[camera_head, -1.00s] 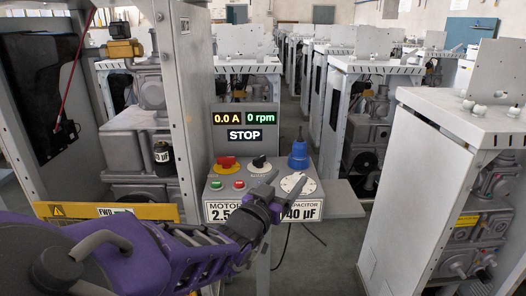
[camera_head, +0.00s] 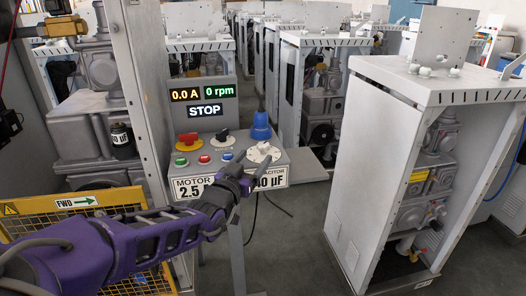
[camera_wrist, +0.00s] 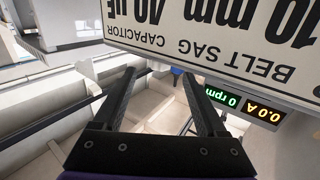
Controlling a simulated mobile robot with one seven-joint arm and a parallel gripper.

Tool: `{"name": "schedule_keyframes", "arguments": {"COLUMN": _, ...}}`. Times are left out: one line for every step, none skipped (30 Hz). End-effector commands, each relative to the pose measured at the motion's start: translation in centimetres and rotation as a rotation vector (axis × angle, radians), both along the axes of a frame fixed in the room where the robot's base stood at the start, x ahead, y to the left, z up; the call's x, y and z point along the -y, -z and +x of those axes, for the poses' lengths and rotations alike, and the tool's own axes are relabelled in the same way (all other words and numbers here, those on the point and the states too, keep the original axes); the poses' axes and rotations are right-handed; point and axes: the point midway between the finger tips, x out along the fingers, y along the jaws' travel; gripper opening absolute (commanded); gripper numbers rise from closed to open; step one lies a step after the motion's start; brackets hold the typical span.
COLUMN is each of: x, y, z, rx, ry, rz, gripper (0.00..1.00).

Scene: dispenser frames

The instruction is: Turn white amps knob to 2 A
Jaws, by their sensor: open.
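The grey control box (camera_head: 217,160) has a white round knob (camera_head: 263,152) with a dial at its right end, below a blue plug (camera_head: 261,127). The knob's amps scale is too small to read. My gripper (camera_head: 253,157) overlaps the front right of the box, close to the white knob; exact contact cannot be told. In the wrist view my gripper (camera_wrist: 159,76) is open with nothing between its fingers. The box's label plate (camera_wrist: 225,35) shows upside down above them, and the white knob is not seen there. The display (camera_head: 204,102) reads 0.0 A, 0 rpm and STOP.
The box also carries a red knob (camera_head: 187,139), a black knob (camera_head: 222,135) and small buttons. A yellow mesh guard (camera_head: 105,208) stands at the lower left, close to my arm. A large grey cabinet (camera_head: 360,165) stands to the right, with floor between.

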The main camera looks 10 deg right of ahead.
Motion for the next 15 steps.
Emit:
{"name": "schedule_keyframes", "arguments": {"x": 0.8, "y": 0.2, "z": 0.9, "rx": 0.001, "ry": 0.004, "rz": -0.001, "gripper": 0.74}}
{"name": "schedule_keyframes", "arguments": {"x": 1.2, "y": 0.2, "z": 1.4, "rx": 0.001, "ry": 0.005, "rz": -0.001, "gripper": 0.74}}
{"name": "schedule_keyframes", "arguments": {"x": 1.5, "y": 0.2, "z": 2.1, "rx": 0.001, "ry": 0.004, "rz": 0.001, "gripper": 0.74}}
{"name": "schedule_keyframes", "arguments": {"x": 1.8, "y": 0.2, "z": 2.5, "rx": -0.001, "ry": 0.003, "rz": -0.001, "gripper": 0.74}}
{"name": "schedule_keyframes", "arguments": {"x": 2.1, "y": 0.2, "z": 2.9, "rx": 0.000, "ry": 0.003, "rz": 0.000, "gripper": 0.74}}
{"name": "schedule_keyframes", "arguments": {"x": 2.5, "y": 0.1, "z": 3.5, "rx": 0.001, "ry": 0.003, "rz": -0.001, "gripper": 0.74}}
{"name": "schedule_keyframes", "arguments": {"x": 2.7, "y": 0.1, "z": 3.8, "rx": 0.001, "ry": 0.002, "rz": -0.001, "gripper": 0.74}}
{"name": "schedule_keyframes", "arguments": {"x": 2.9, "y": 0.1, "z": 4.2, "rx": 0.001, "ry": 0.003, "rz": -0.001, "gripper": 0.74}}
{"name": "schedule_keyframes", "arguments": {"x": 3.1, "y": 0.1, "z": 4.6, "rx": -0.001, "ry": 0.001, "rz": -0.001, "gripper": 0.74}}
{"name": "schedule_keyframes", "arguments": {"x": 3.3, "y": 0.1, "z": 4.9, "rx": -0.001, "ry": 0.001, "rz": -0.001, "gripper": 0.74}}
{"name": "schedule_keyframes", "arguments": {"x": 3.5, "y": 0.1, "z": 5.1, "rx": -0.001, "ry": 0.001, "rz": -0.001, "gripper": 0.74}}
{"name": "schedule_keyframes", "arguments": {"x": 3.6, "y": 0.1, "z": 5.3, "rx": -0.001, "ry": 0.001, "rz": 0.001, "gripper": 0.74}}
{"name": "schedule_keyframes", "arguments": {"x": 3.7, "y": 0.1, "z": 5.5, "rx": -0.001, "ry": 0.000, "rz": 0.000, "gripper": 0.74}}
{"name": "schedule_keyframes", "arguments": {"x": 3.8, "y": 0.1, "z": 5.6, "rx": -0.001, "ry": 0.000, "rz": 0.000, "gripper": 0.74}}
{"name": "schedule_keyframes", "arguments": {"x": 3.8, "y": 0.0, "z": 5.8, "rx": -0.001, "ry": 0.000, "rz": 0.000, "gripper": 0.74}}
